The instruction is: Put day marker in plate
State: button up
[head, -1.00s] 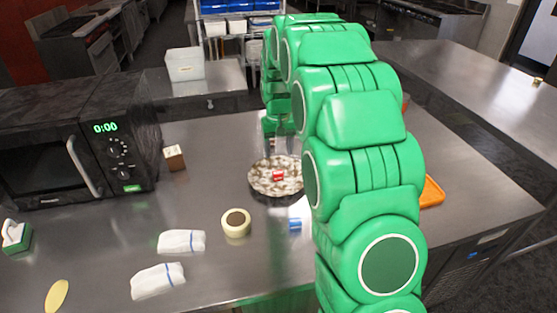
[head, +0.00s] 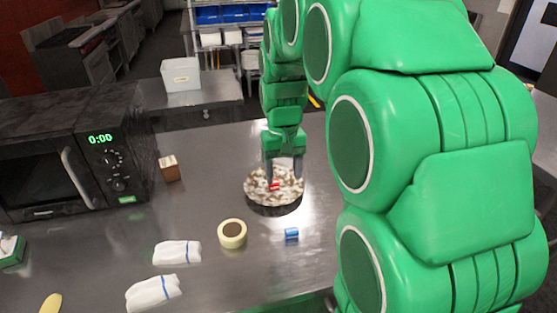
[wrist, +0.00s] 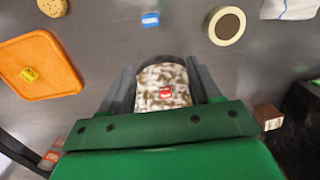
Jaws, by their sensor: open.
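A brown-and-white speckled round plate (head: 258,197) sits on the steel counter. A small red marker with white print (head: 274,185) lies on it; it also shows in the wrist view (wrist: 165,93). A similar small blue piece (head: 291,234) lies on the counter in front of the plate, and a small yellow one (wrist: 29,74) lies on the orange board in the wrist view. Which piece is the day marker is not readable. My gripper (head: 283,176) is open and empty over the plate, pointing down, with its fingers apart on either side of the red marker. Fingertip height is unclear.
A tape roll (head: 232,234) and folded white towels (head: 177,253) lie left of the plate. A microwave (head: 60,160) and small brown box (head: 169,168) stand further left. The orange board (wrist: 40,65) shows in the wrist view.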

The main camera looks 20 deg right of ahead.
jog(key=s+a+g, duration=0.1)
jog(key=s, duration=2.9)
jog(key=shift+s+a+f, duration=0.2)
jog(key=shift+a+f, duration=0.1)
jog(key=shift+a, duration=0.05)
